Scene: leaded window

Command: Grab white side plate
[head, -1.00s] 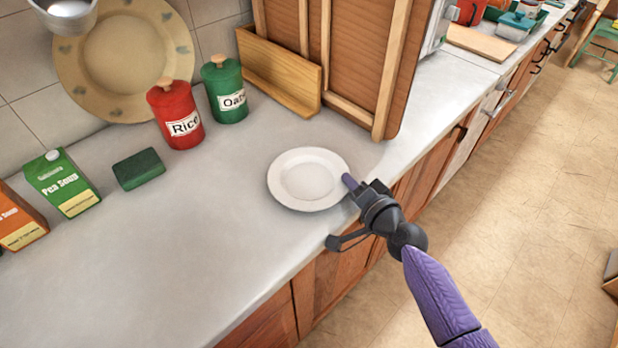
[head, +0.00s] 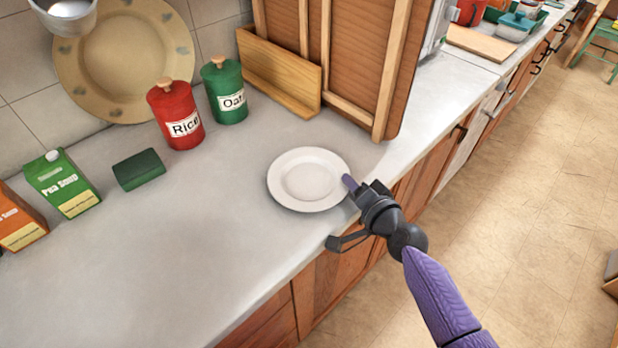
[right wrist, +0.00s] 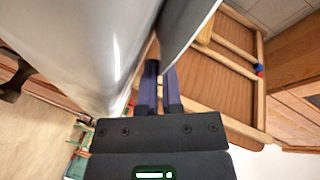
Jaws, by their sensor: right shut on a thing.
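The white side plate (head: 308,179) is round and lies flat at the counter's front edge in the head view; I cannot tell whether it touches the counter. My right gripper (head: 350,184) is at the plate's right rim and shut on it. In the right wrist view, the two dark fingers (right wrist: 160,80) meet at the rim of the plate (right wrist: 188,30), seen nearly edge-on. My left gripper is not in view.
A wooden panel (head: 350,60) stands behind the plate. A red rice canister (head: 176,115), a green oats canister (head: 225,90), a green sponge (head: 139,169) and soup cartons (head: 62,184) are farther left. The counter (head: 170,265) is clear in front.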

